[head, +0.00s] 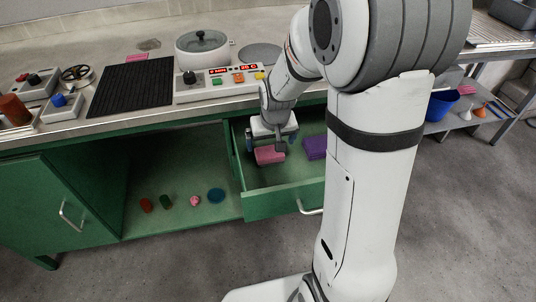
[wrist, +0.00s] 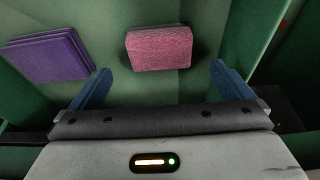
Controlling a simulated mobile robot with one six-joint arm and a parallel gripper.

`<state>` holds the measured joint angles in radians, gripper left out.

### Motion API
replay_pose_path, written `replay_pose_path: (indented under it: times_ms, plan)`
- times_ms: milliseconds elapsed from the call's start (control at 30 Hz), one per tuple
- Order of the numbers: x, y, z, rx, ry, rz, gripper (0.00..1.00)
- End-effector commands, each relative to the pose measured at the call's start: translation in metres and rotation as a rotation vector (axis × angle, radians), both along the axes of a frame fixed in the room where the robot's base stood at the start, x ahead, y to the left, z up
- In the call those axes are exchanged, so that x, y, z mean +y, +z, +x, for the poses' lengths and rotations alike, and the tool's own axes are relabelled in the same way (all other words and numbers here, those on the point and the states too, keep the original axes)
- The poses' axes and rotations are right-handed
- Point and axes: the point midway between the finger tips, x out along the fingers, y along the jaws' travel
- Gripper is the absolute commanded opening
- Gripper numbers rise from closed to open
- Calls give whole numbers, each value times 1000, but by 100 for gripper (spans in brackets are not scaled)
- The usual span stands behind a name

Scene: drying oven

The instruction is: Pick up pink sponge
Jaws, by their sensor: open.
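The pink sponge (head: 269,155) lies in the open green drawer (head: 284,199). In the wrist view the pink sponge (wrist: 159,48) is a speckled block lying flat on the drawer floor, ahead of the gap between my fingertips. My gripper (head: 270,143) is inside the drawer area, just above or beside the sponge in the head view; the exact height is hard to tell. In the wrist view my gripper (wrist: 160,80) shows two blue fingers spread wide, with nothing between them. The sponge is partly covered by the gripper in the head view.
A purple block (head: 314,147) lies in the drawer, right of the sponge; it is at left in the wrist view (wrist: 48,56). Drawer walls stand close around my gripper. The counter above holds a pot (head: 203,48) and a control panel (head: 222,82). An open cabinet is at left.

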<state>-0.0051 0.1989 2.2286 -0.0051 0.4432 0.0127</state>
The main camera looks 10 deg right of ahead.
Motion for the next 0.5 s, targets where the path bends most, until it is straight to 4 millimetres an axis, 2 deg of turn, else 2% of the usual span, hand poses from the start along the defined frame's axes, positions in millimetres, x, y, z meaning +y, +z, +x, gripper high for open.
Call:
replay_pose_path:
  times_ms: [233,500]
  plan:
    - [0,-24,4,1,1,0,100]
    - [1,-61,12,1,1,0,100]
